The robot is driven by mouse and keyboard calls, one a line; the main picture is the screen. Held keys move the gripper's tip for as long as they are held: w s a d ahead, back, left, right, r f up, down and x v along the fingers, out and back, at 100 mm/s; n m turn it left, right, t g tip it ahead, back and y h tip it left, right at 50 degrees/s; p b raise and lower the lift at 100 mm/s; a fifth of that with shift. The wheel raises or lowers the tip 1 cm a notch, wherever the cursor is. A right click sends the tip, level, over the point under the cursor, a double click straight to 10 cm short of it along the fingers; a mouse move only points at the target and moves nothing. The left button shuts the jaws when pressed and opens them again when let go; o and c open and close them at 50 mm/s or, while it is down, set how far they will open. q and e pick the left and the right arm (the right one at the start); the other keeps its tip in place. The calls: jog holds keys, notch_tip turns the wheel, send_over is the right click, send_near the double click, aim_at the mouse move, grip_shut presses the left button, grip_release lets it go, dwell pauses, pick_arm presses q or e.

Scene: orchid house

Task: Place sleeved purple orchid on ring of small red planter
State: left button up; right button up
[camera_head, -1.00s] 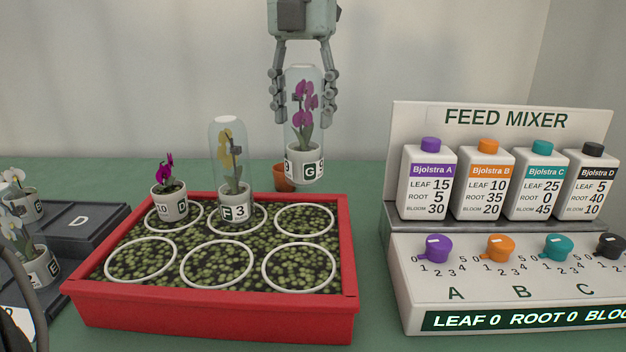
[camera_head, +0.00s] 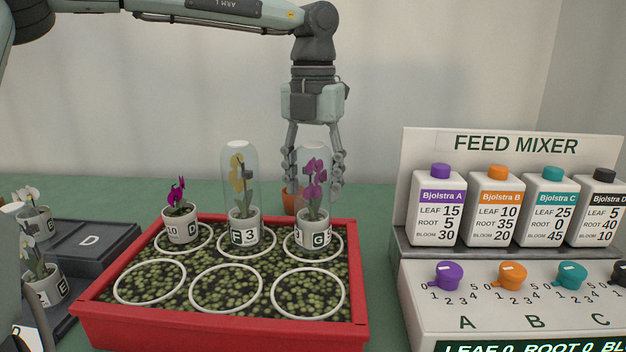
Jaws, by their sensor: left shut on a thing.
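The sleeved purple orchid (camera_head: 314,205) is in a white pot marked G inside a clear sleeve. My left gripper (camera_head: 314,182) is shut on its sleeve from above. The pot is at the back right ring (camera_head: 338,252) of the red planter (camera_head: 230,335); I cannot tell whether it touches the ring or hangs just above it. A sleeved yellow orchid (camera_head: 242,205) stands at the back middle ring. An unsleeved purple orchid (camera_head: 180,215) in a pot marked D stands at the back left ring. The three front rings are empty. My right gripper is not in view.
A feed mixer (camera_head: 512,265) with bottles and knobs stands close to the planter's right. A terracotta pot (camera_head: 290,201) is behind the planter. A dark tray marked D (camera_head: 95,243) and white orchids (camera_head: 38,270) are at the left.

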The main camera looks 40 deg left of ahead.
pick_arm(q)
jog(key=o, duration=1.7)
notch_tip(320, 180, up, 12)
jog(key=shift+r, duration=0.1)
